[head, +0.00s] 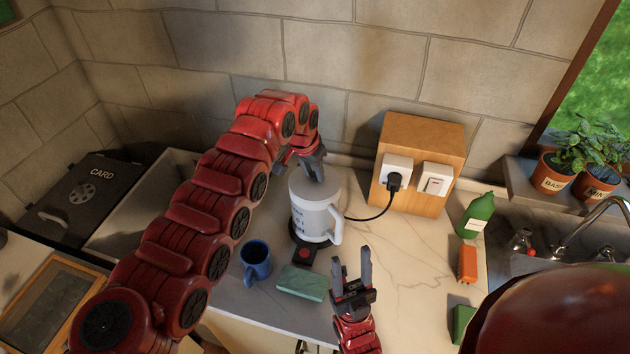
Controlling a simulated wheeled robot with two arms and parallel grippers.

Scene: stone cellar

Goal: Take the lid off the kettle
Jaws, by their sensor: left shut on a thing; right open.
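The white kettle (311,216) stands upright on its dark base (307,251) on the marble counter, its handle on the right side. My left gripper (316,177) comes down from above onto the kettle's top and is shut on the lid there.
A blue mug (256,262) and a green sponge (301,283) are in front of the kettle. A cord runs to a wooden socket box (421,150). A green bottle (477,216) and an orange object (467,264) are at right.

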